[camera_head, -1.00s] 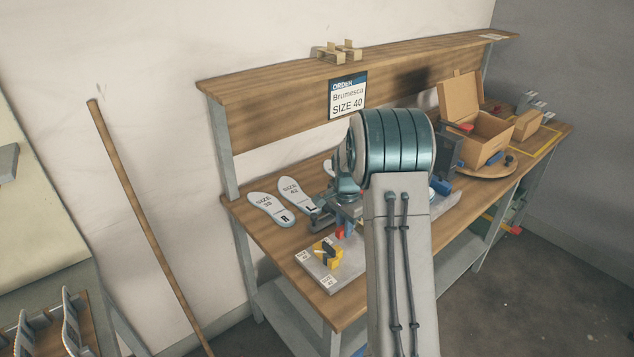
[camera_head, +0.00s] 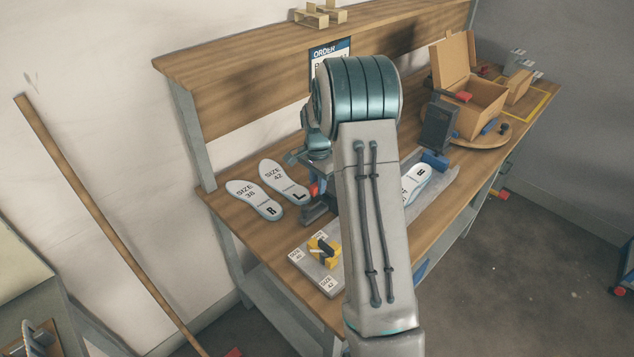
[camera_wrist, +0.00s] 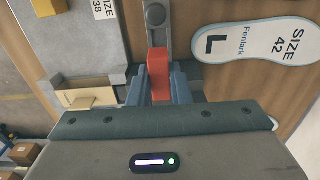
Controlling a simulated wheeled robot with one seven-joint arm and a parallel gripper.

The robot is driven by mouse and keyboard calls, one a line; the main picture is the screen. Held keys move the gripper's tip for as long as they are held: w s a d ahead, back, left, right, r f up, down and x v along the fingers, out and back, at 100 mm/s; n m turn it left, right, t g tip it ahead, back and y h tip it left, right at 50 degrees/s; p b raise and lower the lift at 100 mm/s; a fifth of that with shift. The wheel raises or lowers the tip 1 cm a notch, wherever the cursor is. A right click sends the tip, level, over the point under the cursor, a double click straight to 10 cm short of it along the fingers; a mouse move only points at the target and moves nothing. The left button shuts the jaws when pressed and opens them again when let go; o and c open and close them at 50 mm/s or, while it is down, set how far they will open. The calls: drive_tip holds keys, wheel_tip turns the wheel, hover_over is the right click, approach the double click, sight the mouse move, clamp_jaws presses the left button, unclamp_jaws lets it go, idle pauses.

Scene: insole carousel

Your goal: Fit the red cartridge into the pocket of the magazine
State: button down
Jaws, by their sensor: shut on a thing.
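The red cartridge (camera_wrist: 158,72) stands between the blue-grey jaws of my gripper (camera_wrist: 159,86), which are shut on it in the wrist view. In the head view a small red patch (camera_head: 314,188) beside my arm appears to be the cartridge; my arm hides most of the gripper. Beyond the cartridge in the wrist view lies a grey bar with a round bolt (camera_wrist: 156,15). A cream block with a recess (camera_wrist: 91,97) is to the left of the jaws. I cannot tell for sure which part is the magazine, and no pocket shows clearly.
Two insoles, size 38 (camera_head: 254,199) and size 42 (camera_head: 285,183), lie on the wooden bench (camera_head: 262,238). A grey plate holds a yellow and black piece (camera_head: 324,251). An open cardboard box (camera_head: 468,103) stands on a round board behind a dark upright block (camera_head: 437,127).

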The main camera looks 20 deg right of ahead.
drive_tip(key=shift+f, duration=0.1)
drive_tip(key=shift+f+b, duration=2.1)
drive_tip(key=shift+f, duration=0.7)
drive_tip(key=shift+f+b, duration=0.8)
drive_tip(key=shift+r, duration=0.15)
drive_tip(key=shift+r+p, duration=0.3)
drive_tip(key=shift+r, duration=0.05)
drive_tip(key=shift+f+b, duration=0.5)
drive_tip(key=shift+b, duration=0.1)
idle(1.6)
drive_tip(key=shift+r, duration=0.15)
drive_tip(key=shift+r+p, duration=0.3)
drive_tip(key=shift+r, duration=0.1)
